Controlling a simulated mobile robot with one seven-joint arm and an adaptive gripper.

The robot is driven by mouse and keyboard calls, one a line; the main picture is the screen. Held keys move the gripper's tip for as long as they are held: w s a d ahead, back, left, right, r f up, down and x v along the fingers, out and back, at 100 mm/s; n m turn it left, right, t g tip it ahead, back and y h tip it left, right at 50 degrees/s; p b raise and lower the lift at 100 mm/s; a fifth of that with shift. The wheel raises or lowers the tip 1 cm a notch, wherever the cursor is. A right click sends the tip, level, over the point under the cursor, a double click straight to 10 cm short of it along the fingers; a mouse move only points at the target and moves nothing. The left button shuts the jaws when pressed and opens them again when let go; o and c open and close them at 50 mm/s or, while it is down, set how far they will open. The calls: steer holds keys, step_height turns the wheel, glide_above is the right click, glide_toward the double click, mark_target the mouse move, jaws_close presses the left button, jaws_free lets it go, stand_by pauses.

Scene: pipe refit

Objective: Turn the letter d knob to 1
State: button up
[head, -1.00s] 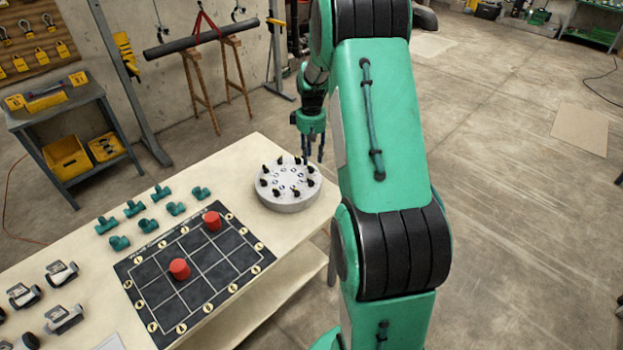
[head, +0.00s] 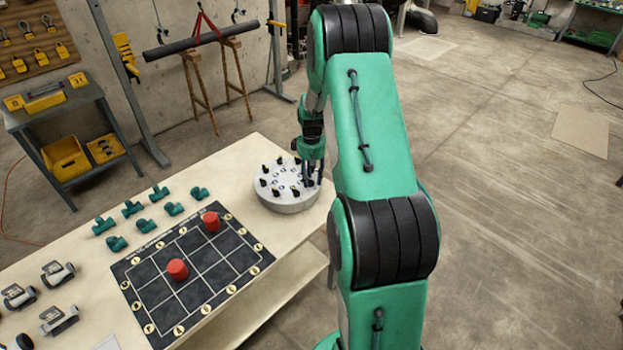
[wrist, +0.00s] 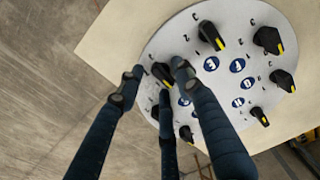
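A round light-grey panel (head: 286,203) sits on the bench's right end, with a ring of black knobs with yellow marks. In the wrist view the panel (wrist: 220,30) also carries blue letter discs (wrist: 238,65), too small and tilted to read surely, so I cannot tell which knob is d. My gripper (head: 312,180) is down at the panel's right side. In the wrist view my gripper (wrist: 158,77) has its fingers apart, around one black knob (wrist: 162,74) at the panel's left edge. Contact with it cannot be made out. The third finger partly hides the area below that knob.
Other knobs stand close by, such as one at the top of the wrist view (wrist: 211,33). Left of the panel, a black grid board (head: 195,270) holds two red cylinders (head: 177,269). Green pipe fittings (head: 132,208) stand behind it. Bare floor lies right of the bench.

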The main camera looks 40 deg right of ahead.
jaws_close()
steer(key=shift+m, duration=0.3)
steer(key=m+p, duration=0.2)
steer(key=m, duration=0.3)
steer(key=shift+s+r+p, duration=0.1)
steer(key=shift+s+p, duration=0.05)
steer(key=shift+p, duration=0.2)
steer(key=m+p, duration=0.1)
steer(key=m, duration=0.5)
steer(key=shift+a+p, duration=0.1)
steer(key=shift+p, duration=0.2)
jaws_free()
